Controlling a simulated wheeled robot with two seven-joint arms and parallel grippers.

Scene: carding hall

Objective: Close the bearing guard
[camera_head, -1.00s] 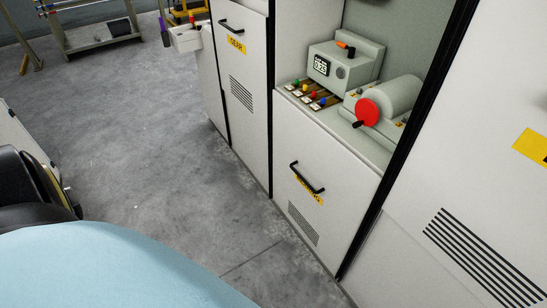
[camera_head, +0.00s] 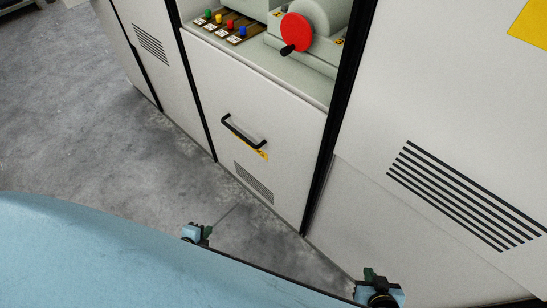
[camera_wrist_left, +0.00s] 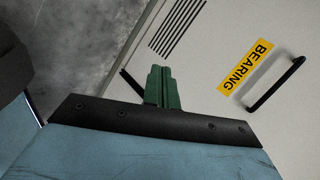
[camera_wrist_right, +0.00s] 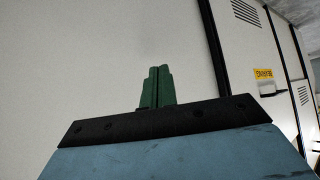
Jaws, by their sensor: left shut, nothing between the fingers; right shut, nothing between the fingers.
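The bearing guard (camera_head: 265,90) is a pale grey panel with a black bar handle (camera_head: 243,133) and a yellow label partly hidden by the handle. The opening above the panel is uncovered. In the left wrist view the label reads BEARING (camera_wrist_left: 246,67), beside the handle (camera_wrist_left: 275,84). My left gripper (camera_head: 208,231) is shut and empty, below and left of the handle and apart from it. Its green fingers show in the left wrist view (camera_wrist_left: 161,70). My right gripper (camera_head: 369,274) is shut and empty, low in front of the right-hand panel; the label and handle are far off in the right wrist view (camera_wrist_right: 263,74).
In the opening are a red handwheel (camera_head: 297,32) with a black knob and a row of coloured buttons (camera_head: 231,25). A black post (camera_head: 340,100) separates the guard from a vented panel (camera_head: 450,110) on the right. Grey floor (camera_head: 70,130) is clear on the left.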

